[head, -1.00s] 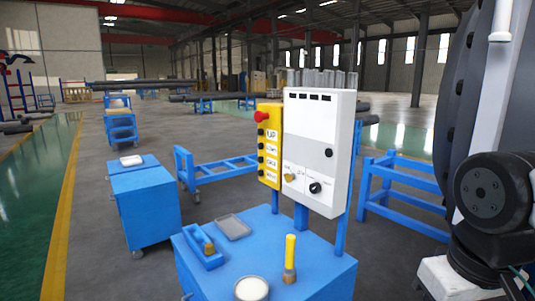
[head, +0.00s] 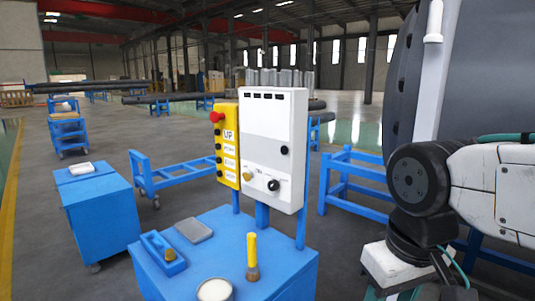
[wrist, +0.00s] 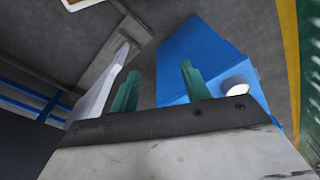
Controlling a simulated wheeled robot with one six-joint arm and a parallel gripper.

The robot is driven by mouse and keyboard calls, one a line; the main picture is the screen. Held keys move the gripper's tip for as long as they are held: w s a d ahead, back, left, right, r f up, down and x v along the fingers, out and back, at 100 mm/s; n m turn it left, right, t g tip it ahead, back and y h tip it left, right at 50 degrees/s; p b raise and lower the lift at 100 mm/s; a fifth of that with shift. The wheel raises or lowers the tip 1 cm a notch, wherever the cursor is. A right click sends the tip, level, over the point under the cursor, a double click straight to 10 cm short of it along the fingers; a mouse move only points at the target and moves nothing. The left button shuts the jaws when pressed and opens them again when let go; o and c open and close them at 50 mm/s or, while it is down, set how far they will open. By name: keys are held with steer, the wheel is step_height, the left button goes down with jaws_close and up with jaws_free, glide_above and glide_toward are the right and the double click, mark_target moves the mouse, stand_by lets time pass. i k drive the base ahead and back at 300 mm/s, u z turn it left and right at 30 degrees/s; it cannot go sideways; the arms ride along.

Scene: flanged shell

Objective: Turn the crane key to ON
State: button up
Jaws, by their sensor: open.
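A grey-white control box (head: 273,140) stands on blue posts behind the blue cart in the head view. On its lower face are a small brass key or knob (head: 248,175) and a black round knob (head: 273,185); their settings are too small to read. A yellow pendant panel (head: 227,145) with a red button is at the box's left side. My gripper (wrist: 158,88) shows in the wrist view with its green-tipped fingers apart and nothing between them. It is outside the head view. The box and key are not in the wrist view.
The blue cart (head: 222,262) holds a yellow-handled brush (head: 252,255), a white round container (head: 214,290), a grey tray (head: 194,230) and a blue tool (head: 163,253). Another blue cart (head: 102,215) stands left. A large dark flanged shell (head: 400,95) is at right.

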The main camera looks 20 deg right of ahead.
mark_target(246, 176)
steer(key=u, duration=0.55)
steer(key=k, duration=0.65)
steer(key=u, duration=0.6)
steer(key=i, duration=1.25)
steer(key=z, duration=1)
steer(key=i, duration=0.3)
steer(key=z, duration=0.35)
